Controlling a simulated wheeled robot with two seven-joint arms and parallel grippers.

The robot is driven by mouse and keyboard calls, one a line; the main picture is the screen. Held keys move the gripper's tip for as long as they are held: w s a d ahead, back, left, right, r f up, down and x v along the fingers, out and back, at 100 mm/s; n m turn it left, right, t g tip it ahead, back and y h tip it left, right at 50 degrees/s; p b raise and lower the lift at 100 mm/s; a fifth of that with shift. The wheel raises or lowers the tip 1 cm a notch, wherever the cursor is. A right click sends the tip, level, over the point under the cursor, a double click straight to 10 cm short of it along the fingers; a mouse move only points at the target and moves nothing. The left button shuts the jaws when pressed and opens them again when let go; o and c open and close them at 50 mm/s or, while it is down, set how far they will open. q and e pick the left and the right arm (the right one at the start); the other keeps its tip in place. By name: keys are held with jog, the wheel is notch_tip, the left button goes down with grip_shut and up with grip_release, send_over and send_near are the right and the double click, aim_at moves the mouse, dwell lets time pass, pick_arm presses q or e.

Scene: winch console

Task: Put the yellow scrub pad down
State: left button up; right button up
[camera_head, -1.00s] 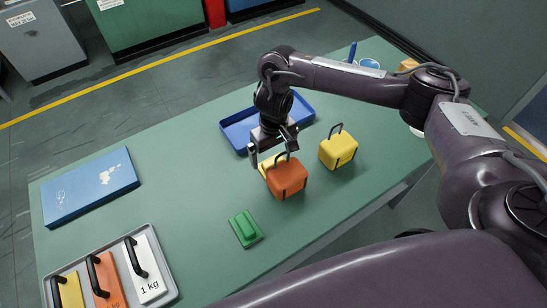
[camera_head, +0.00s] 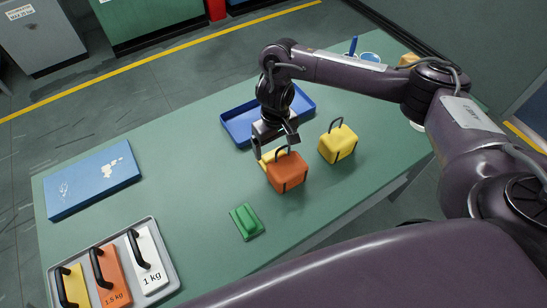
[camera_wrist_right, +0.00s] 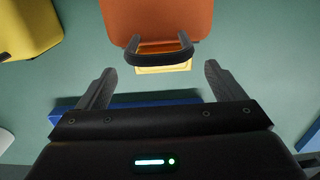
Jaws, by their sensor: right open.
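The yellow scrub pad (camera_head: 265,160) lies on the green table behind an orange block with a handle (camera_head: 287,173), which hides most of it. In the right wrist view a yellow strip of the pad (camera_wrist_right: 163,69) shows beneath the block's dark handle. My right gripper (camera_head: 276,147) is just above and behind the pad, with its fingers apart. In the right wrist view the right gripper (camera_wrist_right: 159,70) has its fingers wide on either side of the strip, touching nothing that I can see. My left gripper is out of view.
A blue tray (camera_head: 237,132) lies just behind the gripper. A yellow handled block (camera_head: 338,146) stands to the right. A green pad-like piece (camera_head: 246,222) lies in front. A blue box (camera_head: 92,180) and a grey weight tray (camera_head: 170,286) are at left. The table's left middle is clear.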

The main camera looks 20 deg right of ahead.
aim_at(273, 154)
jog(key=f, duration=0.1)
jog(key=f+b, duration=0.1)
jog(key=f, duration=0.2)
jog(key=shift+w+a+f, duration=0.15)
jog(key=shift+w+f, duration=0.1)
jog(key=shift+r, duration=0.1)
jog(key=shift+c, duration=0.3)
jog(key=c, duration=1.1)
jog(key=shift+r, duration=0.5)
jog(key=shift+m, duration=0.8)
jog(key=s+r+b, duration=0.1)
jog(key=r, duration=0.4)
jog(key=s+a+r, duration=0.1)
jog(key=r, duration=0.5)
jog(key=s+r+b, duration=0.1)
jog(key=r, duration=0.4)
jog(key=shift+s+a+r+b, duration=0.1)
jog(key=shift+a+r+b, duration=0.05)
jog(key=shift+r+b, duration=0.2)
